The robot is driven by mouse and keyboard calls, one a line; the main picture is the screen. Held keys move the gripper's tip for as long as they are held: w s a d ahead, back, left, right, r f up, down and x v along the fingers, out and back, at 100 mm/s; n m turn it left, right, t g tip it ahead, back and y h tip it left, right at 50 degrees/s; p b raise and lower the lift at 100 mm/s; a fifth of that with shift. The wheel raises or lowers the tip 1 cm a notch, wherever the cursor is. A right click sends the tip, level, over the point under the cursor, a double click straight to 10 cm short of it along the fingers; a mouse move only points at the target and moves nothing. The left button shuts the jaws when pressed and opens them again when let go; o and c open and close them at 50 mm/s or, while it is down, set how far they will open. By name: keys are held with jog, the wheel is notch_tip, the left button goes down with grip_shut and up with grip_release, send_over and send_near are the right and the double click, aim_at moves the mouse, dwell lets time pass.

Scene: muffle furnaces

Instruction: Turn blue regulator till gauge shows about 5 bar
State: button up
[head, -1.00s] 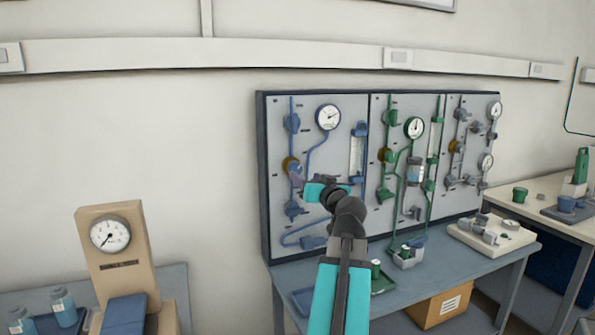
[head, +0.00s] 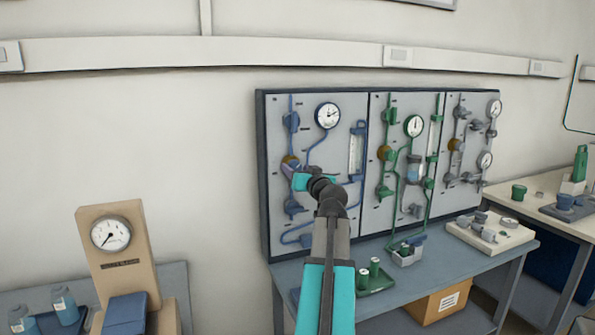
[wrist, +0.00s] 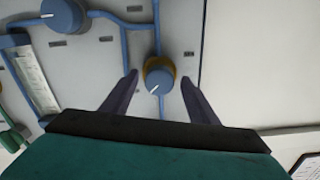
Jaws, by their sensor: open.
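The blue regulator (wrist: 159,80) is a round knob with a white mark and a brass collar; in the head view the regulator (head: 288,160) sits at the left of the blue panel and is partly covered by my gripper. My gripper (wrist: 160,78) is open, with one dark finger on each side of the knob in the wrist view. Gaps show between the fingers and the knob; I cannot tell how deep the fingers reach. The blue line's gauge (head: 327,115) is round and white, up and right of the regulator. Its needle points roughly right, but its numbers are too small to read.
A blue valve knob (wrist: 62,14) and a flow tube (wrist: 33,82) are to the left in the wrist view. Green (head: 414,126) and grey lines fill the panels to the right. A bench (head: 420,275) with trays stands below. A separate gauge stand (head: 112,234) is at left.

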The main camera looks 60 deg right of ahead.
jog(key=c, duration=1)
jog(key=shift+c, duration=0.2)
jog(key=shift+m, duration=1.5)
jog(key=o, duration=1)
jog(key=shift+o, duration=0.2)
